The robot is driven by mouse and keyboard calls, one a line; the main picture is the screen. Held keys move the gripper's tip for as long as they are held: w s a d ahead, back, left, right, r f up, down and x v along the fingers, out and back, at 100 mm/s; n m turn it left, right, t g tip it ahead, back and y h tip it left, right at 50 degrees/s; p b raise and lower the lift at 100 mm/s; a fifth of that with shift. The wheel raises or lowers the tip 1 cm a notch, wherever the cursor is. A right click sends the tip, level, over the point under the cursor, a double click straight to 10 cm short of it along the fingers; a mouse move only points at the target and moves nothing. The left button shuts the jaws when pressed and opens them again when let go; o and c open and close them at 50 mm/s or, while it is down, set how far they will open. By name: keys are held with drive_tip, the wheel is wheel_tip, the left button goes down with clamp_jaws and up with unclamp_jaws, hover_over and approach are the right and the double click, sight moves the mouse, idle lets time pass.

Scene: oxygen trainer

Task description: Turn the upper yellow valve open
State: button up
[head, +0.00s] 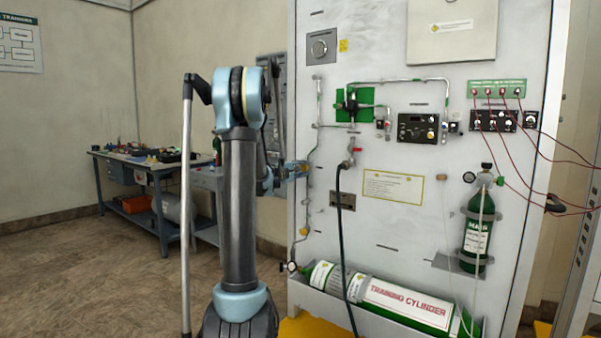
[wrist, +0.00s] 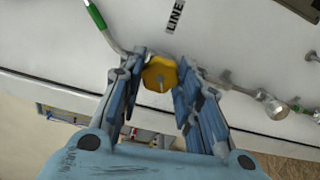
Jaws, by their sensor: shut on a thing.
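The upper yellow valve (wrist: 160,73) shows in the wrist view as a rounded yellow knob with a metal stem at its middle, on a thin pipe along the white panel. My gripper (wrist: 162,62) has one finger on each side of the knob and is shut on it. In the head view my gripper (head: 296,169) is at the panel's left edge, on the vertical pipe, and largely hides the valve. A lower yellow valve (head: 304,231) sits further down the same pipe, clear of my gripper. The knob's turn angle is hard to read.
The white panel (head: 390,230) carries gauges, pipes and a dark hose (head: 341,225). A training cylinder (head: 405,301) lies at its foot, and a green cylinder (head: 479,237) stands at the right. A workbench (head: 120,160) stands at the left; the floor before it is clear.

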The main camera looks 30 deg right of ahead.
drive_tip(key=n, duration=0.7)
drive_tip(key=shift+a, duration=0.1)
drive_tip(key=shift+c, duration=0.2)
drive_tip(key=n, duration=0.4)
drive_tip(key=shift+o, duration=0.2)
drive_tip(key=shift+w+n, duration=0.1)
drive_tip(key=shift+n, duration=1.3)
drive_tip(key=o, duration=1)
drive_tip(key=shift+o, duration=0.2)
drive_tip(key=v, duration=1.2)
